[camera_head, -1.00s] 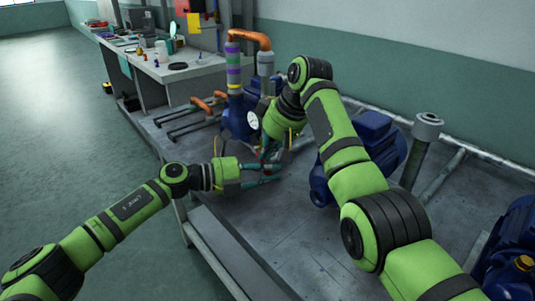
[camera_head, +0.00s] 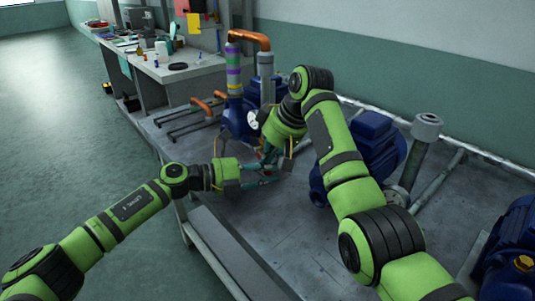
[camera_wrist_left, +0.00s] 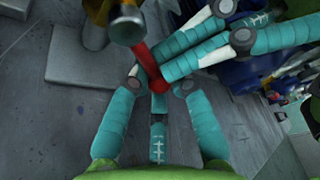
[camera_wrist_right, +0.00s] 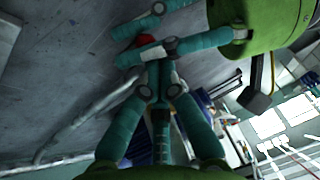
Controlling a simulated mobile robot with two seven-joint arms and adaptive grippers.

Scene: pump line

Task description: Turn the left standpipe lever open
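A red lever (camera_wrist_left: 150,70) runs from a pale metal fitting with a brass-coloured edge (camera_wrist_left: 127,25) in the left wrist view. A small red part also shows among the fingers in the right wrist view (camera_wrist_right: 147,40). My left gripper (camera_wrist_left: 158,85) has its outer fingers spread, with the lever's end close in front of them. My right gripper (camera_wrist_right: 159,78) comes from the other side, its fingers near the lever and close to the left fingers. Contact and right finger closure are unclear. In the head view both grippers meet around the lever, largely hiding it.
A blue pump with a white gauge (camera_head: 253,119) stands behind the grippers. An orange pipe (camera_head: 247,36) and a purple-banded pipe (camera_head: 233,65) rise there. A blue motor (camera_head: 375,140) and a grey post (camera_head: 420,150) stand right. The skid's front deck is mostly clear.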

